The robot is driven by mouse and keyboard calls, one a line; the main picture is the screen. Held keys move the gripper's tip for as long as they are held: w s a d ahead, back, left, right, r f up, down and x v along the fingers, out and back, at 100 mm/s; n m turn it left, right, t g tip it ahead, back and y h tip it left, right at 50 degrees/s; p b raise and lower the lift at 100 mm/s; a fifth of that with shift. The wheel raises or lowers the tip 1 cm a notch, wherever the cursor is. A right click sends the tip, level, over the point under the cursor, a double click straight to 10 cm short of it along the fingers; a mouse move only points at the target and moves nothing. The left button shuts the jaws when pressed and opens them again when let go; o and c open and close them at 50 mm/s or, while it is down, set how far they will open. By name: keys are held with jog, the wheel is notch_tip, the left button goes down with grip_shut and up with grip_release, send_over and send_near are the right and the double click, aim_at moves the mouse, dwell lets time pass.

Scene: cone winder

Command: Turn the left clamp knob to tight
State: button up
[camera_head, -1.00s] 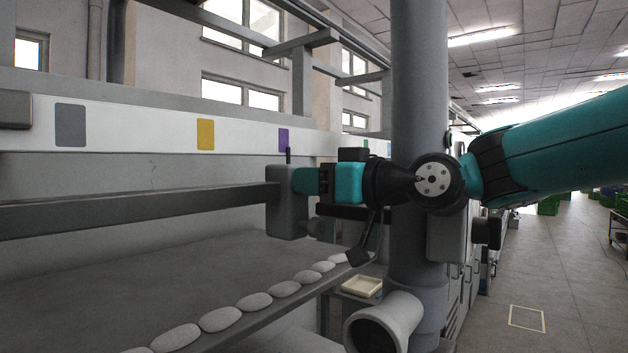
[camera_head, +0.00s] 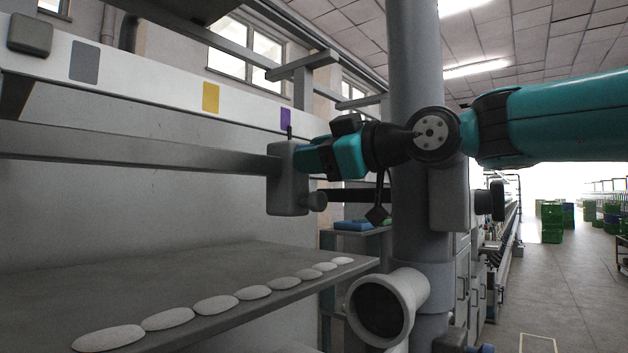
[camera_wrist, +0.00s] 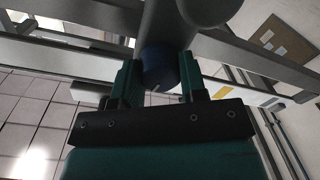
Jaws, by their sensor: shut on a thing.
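The left clamp is a grey rounded block (camera_head: 287,190) at the end of a long grey bar in the head view. A thin dark pin stands on its top. My gripper (camera_head: 306,157) reaches in from the right, its teal fingers against the block's upper right side. In the wrist view, the fingers of my gripper (camera_wrist: 159,82) stand on both sides of a dark blue round knob (camera_wrist: 158,62) and are shut on it. No tight mark can be made out.
A grey shelf (camera_head: 200,262) with a row of flat white oval pieces lies below. A thick grey column (camera_head: 415,60) stands just behind my wrist, with a second grey block (camera_head: 450,195) and a wide pipe mouth (camera_head: 385,305). Open floor is at the right.

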jog(key=shift+n+b, duration=1.05)
jog(key=shift+n, duration=0.05)
jog(key=o, duration=0.9)
jog(key=shift+o, duration=0.2)
notch_tip(320, 180, up, 20)
jog(key=p, duration=0.8)
jog(key=shift+p, duration=0.35)
